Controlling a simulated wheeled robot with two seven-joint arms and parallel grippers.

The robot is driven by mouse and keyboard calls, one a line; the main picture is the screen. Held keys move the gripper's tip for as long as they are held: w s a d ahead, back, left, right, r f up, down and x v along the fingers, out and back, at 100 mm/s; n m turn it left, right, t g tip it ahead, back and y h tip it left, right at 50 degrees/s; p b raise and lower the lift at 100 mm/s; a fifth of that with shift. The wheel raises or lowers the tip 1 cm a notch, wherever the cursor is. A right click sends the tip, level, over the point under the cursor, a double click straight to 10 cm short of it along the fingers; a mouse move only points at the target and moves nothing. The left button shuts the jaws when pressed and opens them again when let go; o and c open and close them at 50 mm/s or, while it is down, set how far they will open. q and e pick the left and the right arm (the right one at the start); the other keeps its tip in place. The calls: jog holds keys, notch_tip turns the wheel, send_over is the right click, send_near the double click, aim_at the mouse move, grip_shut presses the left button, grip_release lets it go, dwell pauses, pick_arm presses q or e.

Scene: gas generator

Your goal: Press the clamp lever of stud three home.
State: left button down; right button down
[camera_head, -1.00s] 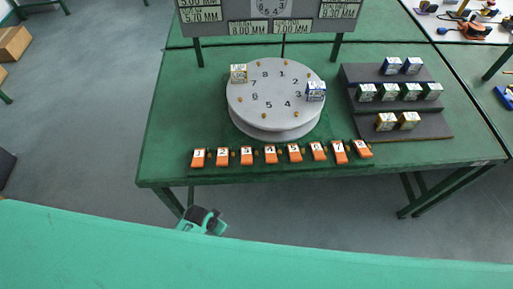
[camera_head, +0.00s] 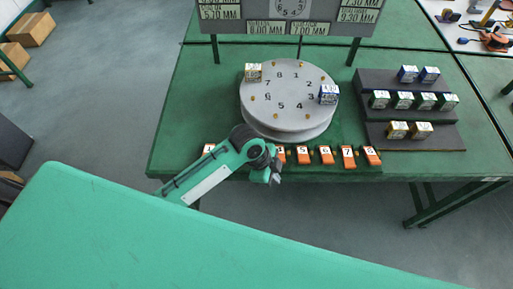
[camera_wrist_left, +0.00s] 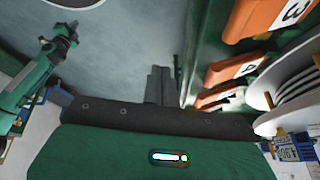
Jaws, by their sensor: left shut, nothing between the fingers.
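The lever of stud three is an orange numbered block (camera_wrist_left: 262,20) at the top right of the left wrist view. In the head view it is hidden behind my left arm. My left gripper (camera_head: 275,179) is shut and empty, just in front of the table edge near lever 4 (camera_head: 281,155). In the left wrist view its grey fingers (camera_wrist_left: 159,83) are together, left of the orange levers and apart from them. A green arm with a dark end, apparently my right gripper (camera_wrist_left: 64,36), shows at left there; its jaws are unclear.
Lever 1 (camera_head: 208,148) and levers 5 (camera_head: 303,155) to 8 (camera_head: 372,157) line the table front. Behind stands a round grey numbered disc (camera_head: 290,130) with two small boxes. A dark stepped rack (camera_head: 440,141) with several boxes is at right. Floor before the table is clear.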

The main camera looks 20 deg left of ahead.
pick_arm(q)
jog(key=w+a+r+m+g+y, duration=0.3)
jog(key=w+a+r+m, duration=0.6)
jog(key=r+m, duration=0.5)
jog(key=shift+w+a+m+g+y, duration=0.25)
jog(key=shift+w+m+g, duration=0.45)
jog(key=shift+w, duration=0.7)
pick_arm(e)
jog(key=shift+r, duration=0.15)
pick_arm(q)
jog(key=shift+d+f, duration=0.1)
pick_arm(e)
jog(key=shift+a, duration=0.1)
